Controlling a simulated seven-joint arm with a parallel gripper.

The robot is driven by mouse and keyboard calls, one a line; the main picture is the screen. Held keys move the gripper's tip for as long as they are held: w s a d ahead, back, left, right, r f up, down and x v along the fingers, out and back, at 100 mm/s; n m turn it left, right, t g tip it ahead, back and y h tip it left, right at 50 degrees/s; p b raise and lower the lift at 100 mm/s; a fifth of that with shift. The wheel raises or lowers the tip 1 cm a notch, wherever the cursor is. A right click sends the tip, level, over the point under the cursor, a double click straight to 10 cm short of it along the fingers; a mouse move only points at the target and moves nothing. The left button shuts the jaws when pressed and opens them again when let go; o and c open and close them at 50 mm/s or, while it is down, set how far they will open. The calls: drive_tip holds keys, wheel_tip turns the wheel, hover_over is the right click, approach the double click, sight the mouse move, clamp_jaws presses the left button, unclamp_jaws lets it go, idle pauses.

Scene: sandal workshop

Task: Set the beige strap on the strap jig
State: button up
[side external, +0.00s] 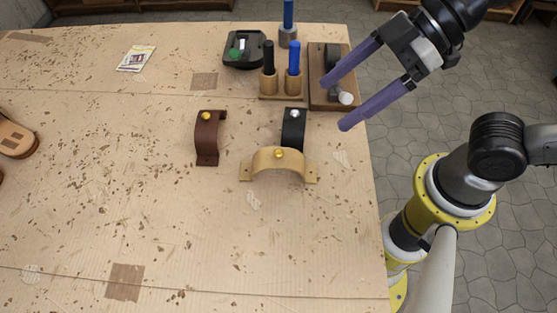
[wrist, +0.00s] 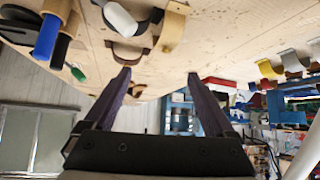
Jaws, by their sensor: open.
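The beige strap (side external: 262,162) is an arched band with a gold button and flat ends, standing on the table in front of the black strap. A beige arched piece (wrist: 173,27), probably this strap, shows at the top of the wrist view. A brown board (side external: 318,95) at the table's right edge carries a dark piece and a pale rounded end; I cannot tell whether it is the strap jig. My gripper (side external: 333,106) is open and empty, its purple fingers spread above the table's right edge, up and right of the beige strap. It also shows in the wrist view (wrist: 159,73).
A brown strap (side external: 207,140) and a black strap (side external: 292,130) stand near the beige one. A wooden holder (side external: 281,94) with tools and a black tray (side external: 243,50) are behind. A packet (side external: 136,58) lies at back left. The front of the table is mostly clear.

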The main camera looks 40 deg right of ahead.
sight(279, 149)
drive_tip(key=x, duration=1.3)
drive_tip(key=shift+s+a+f, duration=0.15)
drive_tip(key=shift+a+f, duration=0.1)
drive_tip(key=shift+a, duration=0.15)
clamp_jaws()
